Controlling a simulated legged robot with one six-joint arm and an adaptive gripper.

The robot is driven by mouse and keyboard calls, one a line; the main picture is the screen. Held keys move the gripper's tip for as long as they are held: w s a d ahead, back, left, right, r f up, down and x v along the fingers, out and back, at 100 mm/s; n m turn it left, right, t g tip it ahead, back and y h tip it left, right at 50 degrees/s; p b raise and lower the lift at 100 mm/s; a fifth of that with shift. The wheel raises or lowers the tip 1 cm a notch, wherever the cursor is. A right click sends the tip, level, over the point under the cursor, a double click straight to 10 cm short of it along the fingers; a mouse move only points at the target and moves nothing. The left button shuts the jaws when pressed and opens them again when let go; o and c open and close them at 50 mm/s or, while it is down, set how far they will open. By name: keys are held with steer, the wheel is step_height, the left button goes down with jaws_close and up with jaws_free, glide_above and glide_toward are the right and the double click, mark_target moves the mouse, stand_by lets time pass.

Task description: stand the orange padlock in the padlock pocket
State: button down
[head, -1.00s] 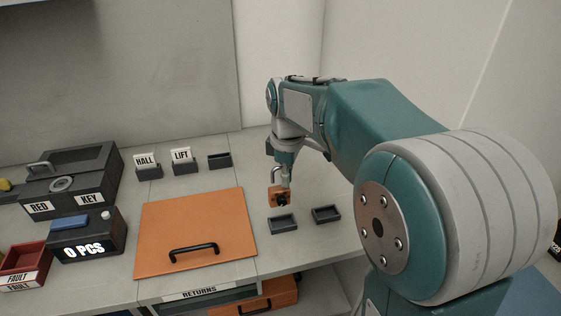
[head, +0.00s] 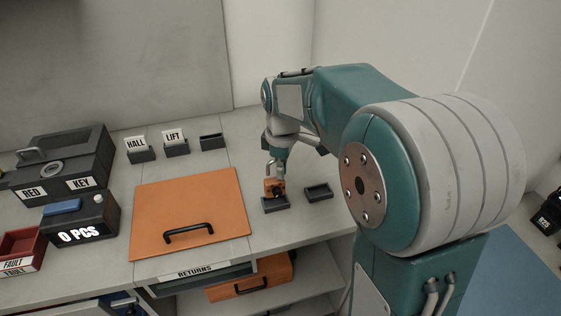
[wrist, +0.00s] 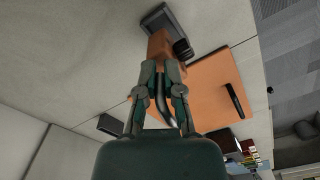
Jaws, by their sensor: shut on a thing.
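The orange padlock (head: 274,187) is upright, with a black round detail on its front. My gripper (head: 275,174) is shut on it from above, at its metal shackle. The padlock is directly at a small dark grey pocket (head: 276,206), the left of two near the bench's front edge. Its lower end is at the rim; I cannot tell whether it rests on the pocket floor. In the wrist view the gripper (wrist: 160,72) holds the padlock (wrist: 160,45) between its fingers, with the dark pocket (wrist: 158,20) just beyond its lower end.
An empty dark pocket (head: 318,192) is close on the right. An orange board (head: 190,205) with a black handle lies to the left. HALL (head: 140,155) and LIFT (head: 176,149) holders and an empty holder (head: 212,142) stand behind. A counter box (head: 80,222) is farther left.

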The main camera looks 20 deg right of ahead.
mark_target(282, 181)
steer(key=shift+f, duration=0.7)
steer(key=shift+f, duration=1.2)
stand_by(1.2)
steer(key=c, duration=0.7)
jaws_free()
steer(key=shift+r, duration=0.1)
step_height(282, 181, up, 11)
steer(key=shift+r, duration=0.4)
